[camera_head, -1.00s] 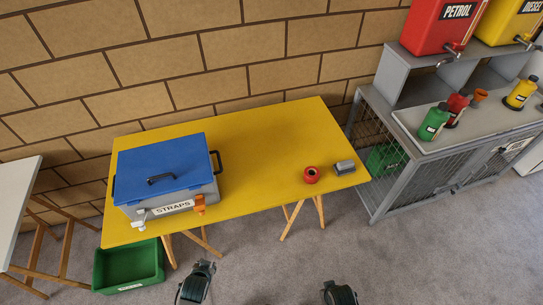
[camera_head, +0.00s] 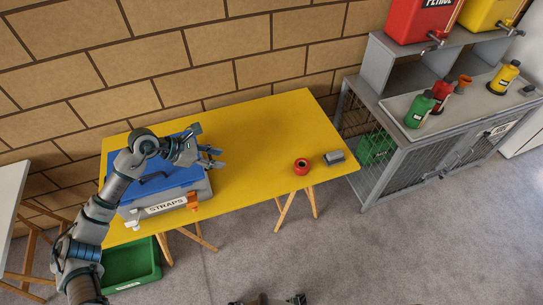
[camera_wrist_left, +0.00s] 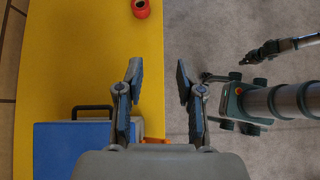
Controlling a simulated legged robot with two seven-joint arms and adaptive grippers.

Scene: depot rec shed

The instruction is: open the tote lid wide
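The grey tote (camera_head: 203,189) stands on the yellow table's left part, its blue lid (camera_head: 182,180) down. My left arm hides part of the lid and its black top handle (camera_head: 154,178). An orange latch (camera_head: 192,202) and a pale latch (camera_head: 133,224) flank the STRAPS label. My left gripper (camera_head: 218,158) is open and empty above the tote's right end. The left wrist view shows its spread fingers (camera_wrist_left: 159,76), with the lid (camera_wrist_left: 72,150), side handle (camera_wrist_left: 92,108) and orange latch (camera_wrist_left: 153,141) below. My right gripper (camera_head: 272,300) is partly cut off at the bottom edge.
A red round item (camera_head: 301,166) and a grey block (camera_head: 334,157) lie on the table's right part (camera_head: 262,130). A green bin (camera_head: 128,268) sits on the floor. A grey cage bench (camera_head: 400,165) holds bottles at right. The brick wall is behind.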

